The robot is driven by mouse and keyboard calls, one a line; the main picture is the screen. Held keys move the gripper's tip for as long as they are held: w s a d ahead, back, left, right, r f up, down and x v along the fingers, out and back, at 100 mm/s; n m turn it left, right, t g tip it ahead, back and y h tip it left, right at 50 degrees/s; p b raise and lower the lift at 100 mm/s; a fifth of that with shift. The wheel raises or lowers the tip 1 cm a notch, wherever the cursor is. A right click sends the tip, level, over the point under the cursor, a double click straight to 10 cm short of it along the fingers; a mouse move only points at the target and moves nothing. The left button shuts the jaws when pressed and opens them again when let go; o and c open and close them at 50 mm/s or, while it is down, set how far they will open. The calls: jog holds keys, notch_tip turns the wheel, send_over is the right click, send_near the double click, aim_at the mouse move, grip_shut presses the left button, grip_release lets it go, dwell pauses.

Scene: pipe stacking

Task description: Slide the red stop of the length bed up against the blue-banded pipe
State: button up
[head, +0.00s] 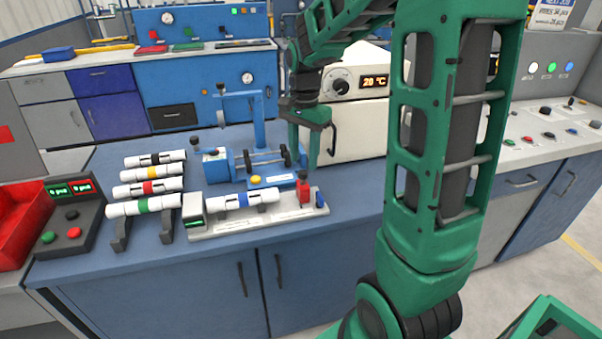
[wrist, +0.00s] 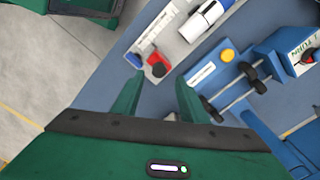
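The pale length bed (head: 258,224) lies along the front of the blue bench. The white blue-banded pipe (head: 243,201) rests on it; its near end also shows in the wrist view (wrist: 205,15). The red stop (head: 304,190) stands at the bed's right end, with a gap between it and the pipe. In the wrist view the red stop (wrist: 157,66) shows just beyond the fingertips. My gripper (head: 322,152) points down above and behind the stop, open and empty. Both fingers are apart in the wrist view (wrist: 157,92), and neither visibly touches the stop.
A rack to the left holds pipes with black, yellow, red and green bands (head: 150,188). A blue fixture with rollers (head: 250,160) stands behind the bed, with a yellow button (wrist: 227,56) near it. A cream box with a display (head: 355,115) stands behind my gripper.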

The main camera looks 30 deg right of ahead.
aim_at(304, 171)
notch_tip(304, 171, down, 6)
jog(key=shift+r, duration=0.1)
dwell(0.4)
grip_shut()
